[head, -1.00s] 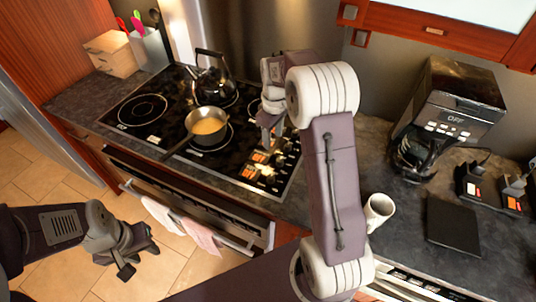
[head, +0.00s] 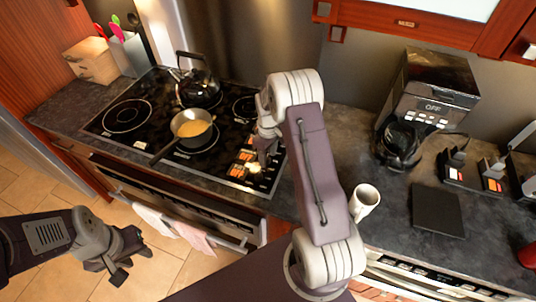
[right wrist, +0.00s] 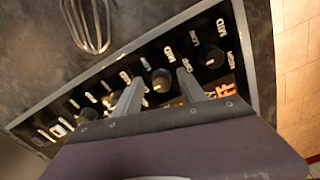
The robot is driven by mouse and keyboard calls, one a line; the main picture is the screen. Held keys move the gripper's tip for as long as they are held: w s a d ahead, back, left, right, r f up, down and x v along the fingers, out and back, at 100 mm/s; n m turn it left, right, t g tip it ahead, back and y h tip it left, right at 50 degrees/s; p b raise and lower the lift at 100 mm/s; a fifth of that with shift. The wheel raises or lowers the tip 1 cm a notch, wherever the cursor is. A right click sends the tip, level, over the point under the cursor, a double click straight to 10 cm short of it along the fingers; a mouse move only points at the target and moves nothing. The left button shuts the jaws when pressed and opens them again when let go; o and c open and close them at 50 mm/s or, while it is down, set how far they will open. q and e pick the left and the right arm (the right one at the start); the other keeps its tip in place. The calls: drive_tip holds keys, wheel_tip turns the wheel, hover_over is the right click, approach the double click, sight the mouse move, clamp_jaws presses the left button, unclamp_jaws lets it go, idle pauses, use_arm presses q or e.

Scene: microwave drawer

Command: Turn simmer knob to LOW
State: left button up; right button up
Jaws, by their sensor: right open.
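A control panel (head: 250,172) with orange and white labels lies at the right end of the black cooktop (head: 165,125). The right wrist view shows several dark round knobs on it, with labels such as MID; I cannot tell which is the simmer knob. My right gripper (head: 262,158) is open, low over this panel. In the right wrist view its two fingers (right wrist: 160,88) stand apart, with one knob (right wrist: 161,79) appearing between them; contact cannot be judged. Its palm hides the near part of the panel. My left gripper (head: 130,262) is open and empty over the floor.
A pot (head: 191,127) with yellow contents and a kettle (head: 197,85) stand on the cooktop. A whisk (right wrist: 88,22) lies beside the panel. A white mug (head: 364,202) stands on the counter near my right arm, with a coffee maker (head: 425,105) behind.

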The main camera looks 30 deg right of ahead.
drive_tip(key=shift+w+a, duration=0.1)
drive_tip(key=shift+a, duration=0.1)
drive_tip(key=shift+c, duration=0.3)
clamp_jaws()
drive_tip(key=m, duration=0.9)
drive_tip(key=shift+m+p, duration=0.35)
drive_tip(key=shift+m, duration=1.95)
